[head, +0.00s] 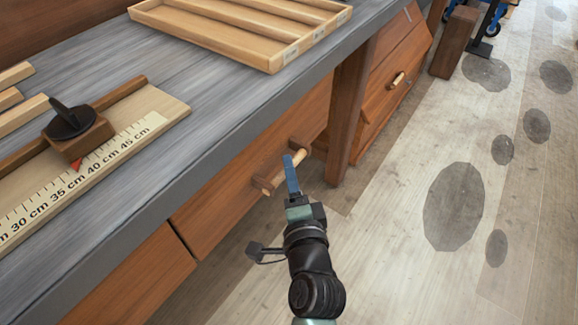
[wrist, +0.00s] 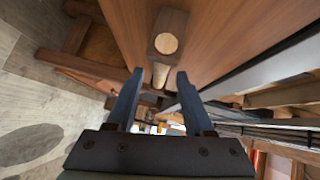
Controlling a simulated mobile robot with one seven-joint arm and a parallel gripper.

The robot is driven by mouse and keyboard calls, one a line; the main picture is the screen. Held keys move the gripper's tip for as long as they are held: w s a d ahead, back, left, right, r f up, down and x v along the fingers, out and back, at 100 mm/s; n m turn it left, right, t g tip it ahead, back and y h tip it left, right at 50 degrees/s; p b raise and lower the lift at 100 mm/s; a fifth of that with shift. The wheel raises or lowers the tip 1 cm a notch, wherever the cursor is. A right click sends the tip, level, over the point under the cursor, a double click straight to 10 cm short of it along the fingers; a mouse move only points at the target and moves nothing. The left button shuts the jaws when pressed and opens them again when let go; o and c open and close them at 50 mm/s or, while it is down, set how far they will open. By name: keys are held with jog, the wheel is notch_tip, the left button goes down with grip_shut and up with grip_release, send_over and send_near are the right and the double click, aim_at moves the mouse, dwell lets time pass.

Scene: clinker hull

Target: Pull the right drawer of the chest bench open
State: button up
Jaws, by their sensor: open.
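The right drawer (head: 225,190) of the chest bench has a plain wooden front under the grey worktop and looks shut. Its handle (head: 268,184) is a pale round bar on two darker wooden posts. My gripper (head: 291,158) is at the handle, with its blue fingers open. In the wrist view, the fingers (wrist: 159,76) lie on either side of the pale bar, which shows between their tips beside a post with a round pale end (wrist: 166,43). I cannot tell whether either finger touches the bar. The finger farther from the head camera is hidden there.
The neighbouring left drawer front (head: 140,280) is beside it. A bench leg (head: 347,125) stands just right of the drawer. Beyond it is another drawer unit with a handle (head: 397,80). A divided tray (head: 275,55) and a ruler board (head: 165,105) lie on top. The floor in front is clear.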

jog(key=shift+w+a+f, duration=0.1)
jog(key=shift+w, duration=0.55)
jog(key=shift+w+a+f, duration=0.1)
jog(key=shift+w, duration=0.55)
jog(key=shift+c, duration=0.2)
grip_shut()
dwell(0.4)
